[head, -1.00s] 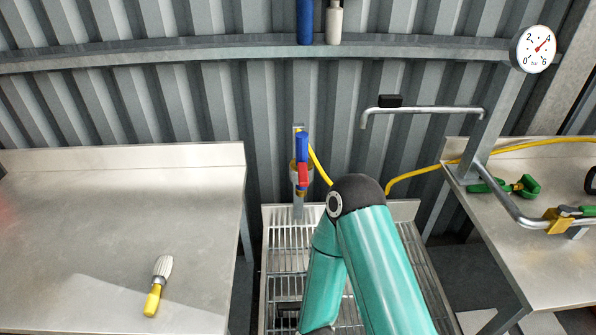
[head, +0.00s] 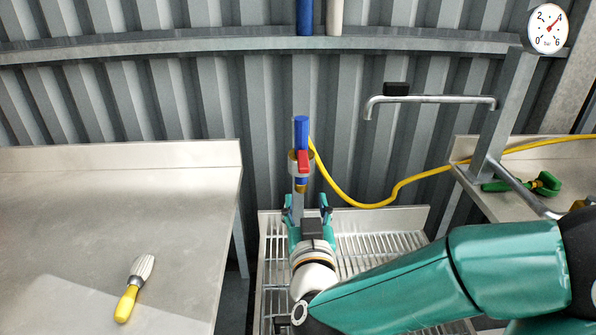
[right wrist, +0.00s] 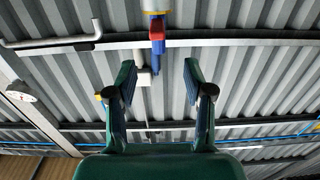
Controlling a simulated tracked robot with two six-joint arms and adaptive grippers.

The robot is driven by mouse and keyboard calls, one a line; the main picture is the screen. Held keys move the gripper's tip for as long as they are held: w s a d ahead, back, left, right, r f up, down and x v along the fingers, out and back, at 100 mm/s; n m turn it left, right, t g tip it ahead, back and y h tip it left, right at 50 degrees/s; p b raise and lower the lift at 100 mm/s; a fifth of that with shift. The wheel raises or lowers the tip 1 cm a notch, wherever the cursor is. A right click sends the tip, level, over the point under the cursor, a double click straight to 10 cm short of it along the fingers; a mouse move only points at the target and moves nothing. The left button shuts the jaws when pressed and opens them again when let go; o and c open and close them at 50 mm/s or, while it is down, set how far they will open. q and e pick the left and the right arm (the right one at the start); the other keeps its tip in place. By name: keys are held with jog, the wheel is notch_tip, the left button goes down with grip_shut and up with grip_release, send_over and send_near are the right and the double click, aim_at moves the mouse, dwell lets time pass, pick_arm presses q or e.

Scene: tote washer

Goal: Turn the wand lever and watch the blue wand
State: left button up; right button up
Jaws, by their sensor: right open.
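The blue wand (head: 301,132) stands upright in a holder in front of the corrugated wall in the head view. The red lever (head: 303,161) is on its front at the holder ring and hangs down. My right gripper (head: 306,203) is open and empty, just below the lever, with its fingers on either side of the grey post. In the right wrist view my right gripper (right wrist: 159,82) has its fingers spread, and the red lever (right wrist: 157,24) shows beyond them at the top. My left gripper is out of view.
A slatted metal rack (head: 370,240) lies below the wand. A yellow hose (head: 372,205) runs right to a steel table. A brush (head: 133,288) lies on the left table (head: 60,240). A bent pipe (head: 430,99) and a pressure gauge (head: 548,29) are at right.

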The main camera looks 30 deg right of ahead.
aim_at(301, 151)
jog(key=p+x, duration=0.3)
jog(key=x, duration=1.3)
jog(key=shift+w+d+r, duration=0.2)
jog(key=shift+d, duration=0.2)
